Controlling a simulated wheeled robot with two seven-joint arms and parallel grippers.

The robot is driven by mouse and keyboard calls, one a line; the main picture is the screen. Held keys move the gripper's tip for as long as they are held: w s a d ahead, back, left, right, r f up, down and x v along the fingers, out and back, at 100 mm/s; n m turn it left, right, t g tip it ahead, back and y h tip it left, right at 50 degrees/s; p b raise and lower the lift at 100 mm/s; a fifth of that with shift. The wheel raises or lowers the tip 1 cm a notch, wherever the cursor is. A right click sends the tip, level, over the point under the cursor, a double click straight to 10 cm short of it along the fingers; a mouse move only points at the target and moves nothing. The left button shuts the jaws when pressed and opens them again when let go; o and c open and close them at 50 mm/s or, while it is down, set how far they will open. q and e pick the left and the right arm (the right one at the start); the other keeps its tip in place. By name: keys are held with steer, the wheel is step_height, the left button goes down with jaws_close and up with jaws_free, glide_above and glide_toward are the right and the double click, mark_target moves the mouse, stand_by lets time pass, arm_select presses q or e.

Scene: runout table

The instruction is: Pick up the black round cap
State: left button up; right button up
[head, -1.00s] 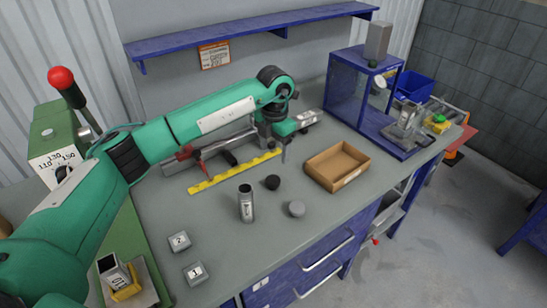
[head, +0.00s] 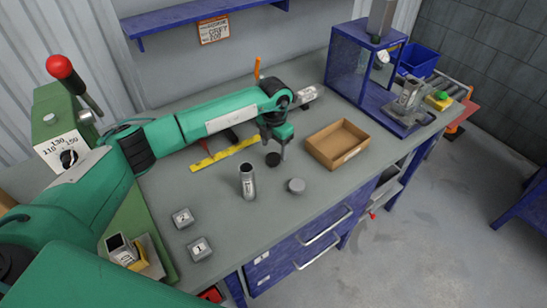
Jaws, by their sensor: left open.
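The black round cap (head: 273,159) lies on the grey table top, behind a grey round cap (head: 296,186) and to the right of an upright metal cylinder (head: 247,182). My left gripper (head: 274,149) is open and points down right at the black cap, its jaws just behind and above it in the picture. One finger shows close to the cap's right side. I cannot tell whether it touches the cap. The cap is not held. My right gripper is not in view.
An open cardboard box (head: 337,144) stands to the right of the gripper. A yellow strip (head: 222,154) lies behind the cylinder. A blue frame (head: 358,85) stands at the back right. The table's front middle is clear.

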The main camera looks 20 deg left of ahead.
mark_target(273, 157)
arm_select(q)
steer(key=f, duration=0.1)
steer(key=f+p, duration=0.1)
steer(key=f, duration=0.1)
steer(key=shift+s+a+f, duration=0.1)
steer(key=shift+s, duration=0.3)
steer(key=shift+f, duration=0.3)
steer(key=c, duration=1.1)
steer(key=shift+o, duration=0.2)
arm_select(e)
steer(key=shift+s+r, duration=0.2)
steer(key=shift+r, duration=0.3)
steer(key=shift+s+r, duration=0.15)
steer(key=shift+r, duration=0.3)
